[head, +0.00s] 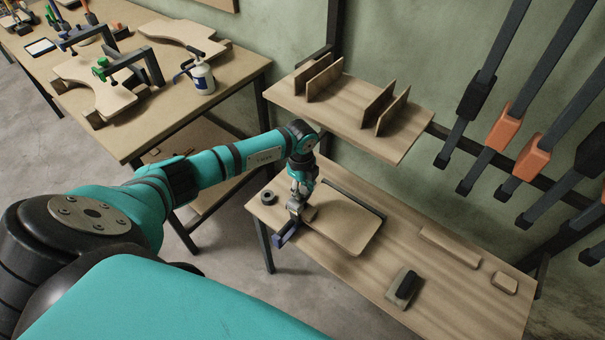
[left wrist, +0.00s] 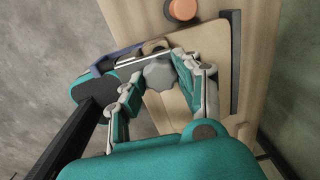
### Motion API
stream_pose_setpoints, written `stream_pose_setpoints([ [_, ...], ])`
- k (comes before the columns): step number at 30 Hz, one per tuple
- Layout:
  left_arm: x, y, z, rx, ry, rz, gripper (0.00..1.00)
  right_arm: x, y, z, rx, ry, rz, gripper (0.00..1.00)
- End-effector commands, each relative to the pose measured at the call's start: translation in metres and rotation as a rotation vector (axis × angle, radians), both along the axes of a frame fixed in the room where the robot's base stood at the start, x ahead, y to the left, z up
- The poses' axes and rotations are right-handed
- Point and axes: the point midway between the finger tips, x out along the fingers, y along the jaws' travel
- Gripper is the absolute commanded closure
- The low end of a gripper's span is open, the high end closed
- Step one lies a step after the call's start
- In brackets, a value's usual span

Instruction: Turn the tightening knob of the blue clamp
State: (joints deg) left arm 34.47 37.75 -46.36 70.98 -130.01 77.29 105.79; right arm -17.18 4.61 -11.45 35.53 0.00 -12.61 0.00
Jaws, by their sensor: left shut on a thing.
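The blue clamp (head: 286,235) is at the left front edge of the wooden table, by a thin curved board (head: 345,222). Its blue bar also shows in the left wrist view (left wrist: 112,58). My left gripper (head: 297,203) reaches down over the clamp. In the left wrist view its fingers (left wrist: 157,80) flank a grey, lobed tightening knob (left wrist: 160,74) and are shut on it. The fingertips hide the knob's sides. My right gripper is in neither view.
A dark bar (head: 354,198) runs along the board's far edge. A dark-topped block (head: 405,286) and wood pieces (head: 449,247) lie to the right. A shelf (head: 345,110) with upright slats hangs above the table's back.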

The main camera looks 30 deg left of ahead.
Motion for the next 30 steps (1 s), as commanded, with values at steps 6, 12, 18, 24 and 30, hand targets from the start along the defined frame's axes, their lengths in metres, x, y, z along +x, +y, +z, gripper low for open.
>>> stream_pose_setpoints([
  [6,-0.001,-0.001,0.0,-0.004,0.004,0.128,0.9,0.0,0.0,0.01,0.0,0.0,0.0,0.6],
  [12,-0.001,0.0,-0.001,-0.005,0.003,0.165,0.9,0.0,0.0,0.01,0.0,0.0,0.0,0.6],
  [18,-0.001,0.0,-0.001,-0.005,0.003,0.164,0.9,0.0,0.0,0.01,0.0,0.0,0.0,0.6],
  [24,-0.001,-0.001,0.001,-0.009,0.004,0.237,0.9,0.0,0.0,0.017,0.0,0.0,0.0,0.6],
  [30,-0.001,-0.001,0.001,-0.013,0.004,0.361,0.9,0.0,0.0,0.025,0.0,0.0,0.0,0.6],
])
